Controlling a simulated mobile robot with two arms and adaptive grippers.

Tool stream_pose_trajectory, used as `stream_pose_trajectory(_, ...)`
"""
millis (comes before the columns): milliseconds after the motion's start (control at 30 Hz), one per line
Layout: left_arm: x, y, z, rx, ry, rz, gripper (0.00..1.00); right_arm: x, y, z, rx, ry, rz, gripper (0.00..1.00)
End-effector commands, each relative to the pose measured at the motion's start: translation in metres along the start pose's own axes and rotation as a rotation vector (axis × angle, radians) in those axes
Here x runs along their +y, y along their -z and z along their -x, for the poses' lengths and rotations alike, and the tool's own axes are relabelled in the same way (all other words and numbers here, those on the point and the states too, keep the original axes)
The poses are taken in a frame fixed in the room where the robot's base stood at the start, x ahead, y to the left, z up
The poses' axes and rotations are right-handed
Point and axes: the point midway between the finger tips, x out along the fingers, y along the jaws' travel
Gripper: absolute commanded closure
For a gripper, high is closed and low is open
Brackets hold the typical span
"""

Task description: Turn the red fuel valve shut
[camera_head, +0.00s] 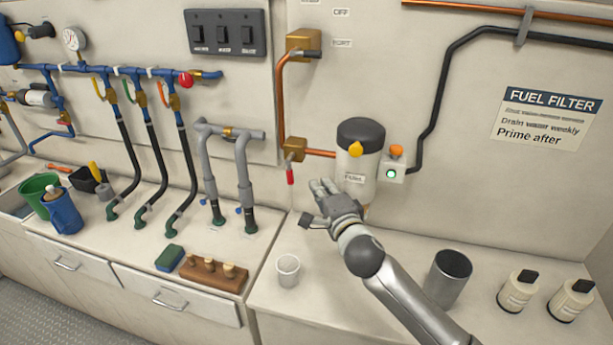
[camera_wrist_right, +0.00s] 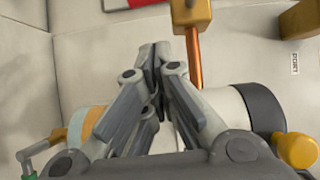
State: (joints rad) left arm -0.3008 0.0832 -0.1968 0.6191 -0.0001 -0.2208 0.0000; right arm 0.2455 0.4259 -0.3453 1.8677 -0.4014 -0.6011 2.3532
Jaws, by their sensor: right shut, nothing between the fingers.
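The red fuel valve lever (camera_head: 290,174) hangs straight down from a brass valve body (camera_head: 295,149) on the wall, left of the fuel filter (camera_head: 359,165). In the right wrist view, part of the red lever (camera_wrist_right: 150,3) is cut off at the top edge, beside the brass body (camera_wrist_right: 190,12). My right gripper (camera_head: 316,203) is in front of the filter, to the right of and a little below the lever, apart from it. Its fingers (camera_wrist_right: 163,58) are shut and empty. My left gripper is not in view.
A small box with an orange button and green light (camera_head: 392,170) sits right of the filter. Copper pipe (camera_head: 279,100) runs up from the valve.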

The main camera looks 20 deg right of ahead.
Motion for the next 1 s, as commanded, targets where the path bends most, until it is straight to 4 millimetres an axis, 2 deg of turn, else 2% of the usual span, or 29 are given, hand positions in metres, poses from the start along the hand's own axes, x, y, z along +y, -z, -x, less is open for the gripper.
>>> stream_pose_trajectory(67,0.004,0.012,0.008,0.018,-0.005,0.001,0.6,-0.004,-0.002,-0.012,0.0,0.0,0.002,1.0)
stream_pose_trajectory(167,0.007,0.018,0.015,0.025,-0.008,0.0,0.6,-0.004,-0.014,-0.022,-0.001,0.0,0.002,1.0)
stream_pose_trajectory(400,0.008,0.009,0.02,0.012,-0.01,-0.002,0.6,-0.001,-0.026,-0.035,0.001,0.0,0.001,1.0)
stream_pose_trajectory(733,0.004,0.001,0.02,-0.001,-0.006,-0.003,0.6,0.0,-0.028,-0.035,0.001,0.0,0.001,1.0)
stream_pose_trajectory(867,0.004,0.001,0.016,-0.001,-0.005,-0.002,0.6,0.002,-0.029,-0.036,0.001,0.003,-0.005,1.0)
stream_pose_trajectory(1000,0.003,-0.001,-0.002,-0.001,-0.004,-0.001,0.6,0.007,-0.033,-0.039,-0.001,0.02,-0.032,1.0)
